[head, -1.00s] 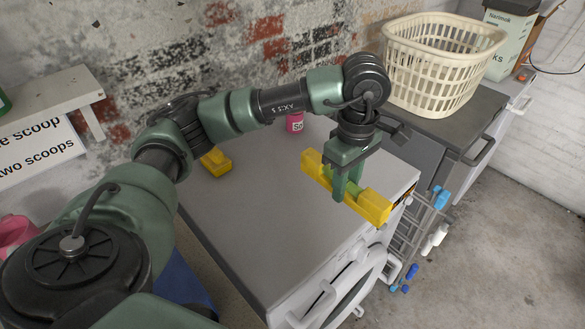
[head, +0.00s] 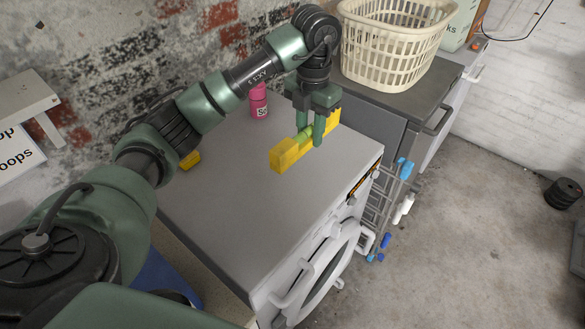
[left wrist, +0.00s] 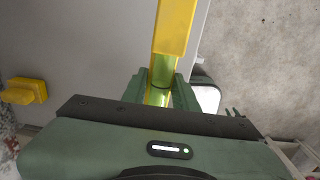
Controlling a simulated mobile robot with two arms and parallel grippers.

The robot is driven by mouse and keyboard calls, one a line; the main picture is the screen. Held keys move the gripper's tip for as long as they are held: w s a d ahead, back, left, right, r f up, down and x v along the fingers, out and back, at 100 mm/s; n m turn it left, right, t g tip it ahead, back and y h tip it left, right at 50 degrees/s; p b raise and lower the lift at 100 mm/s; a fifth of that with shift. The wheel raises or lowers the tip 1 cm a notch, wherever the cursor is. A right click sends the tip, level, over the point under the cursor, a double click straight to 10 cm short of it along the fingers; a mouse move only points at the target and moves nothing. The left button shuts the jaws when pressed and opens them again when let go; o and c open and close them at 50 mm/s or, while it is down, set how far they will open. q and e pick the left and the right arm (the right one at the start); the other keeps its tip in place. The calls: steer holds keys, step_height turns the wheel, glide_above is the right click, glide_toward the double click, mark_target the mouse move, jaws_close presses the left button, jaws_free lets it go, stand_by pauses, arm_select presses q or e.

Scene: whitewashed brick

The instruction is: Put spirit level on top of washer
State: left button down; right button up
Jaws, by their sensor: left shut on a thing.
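The yellow spirit level (head: 287,154) with a green vial section is in my left gripper (head: 309,136), over the far right part of the washer's grey top (head: 240,215). My left gripper is shut on its middle. In the left wrist view the level (left wrist: 175,28) runs up between the fingers (left wrist: 162,90). Whether the level touches the washer top or hangs just above it, I cannot tell. The washer's white front with its round door (head: 325,275) faces lower right. My right gripper is not in view.
A pink bottle (head: 259,102) stands at the back of the washer top. A yellow object (head: 190,160) lies at its back left, partly behind my arm. A cream laundry basket (head: 390,45) sits on the grey unit beyond. A drying rack (head: 385,205) stands beside the washer.

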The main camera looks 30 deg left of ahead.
arm_select(q)
glide_above(307, 186)
step_height(307, 186, down, 12)
steer(key=shift+s+r+p, duration=0.1)
steer(key=shift+r+p, duration=0.05)
steer(key=shift+p, duration=0.3)
step_height(307, 186, down, 4)
steer(key=shift+p, duration=0.35)
steer(key=shift+f, duration=0.25)
steer(key=c, duration=1.1)
jaws_free()
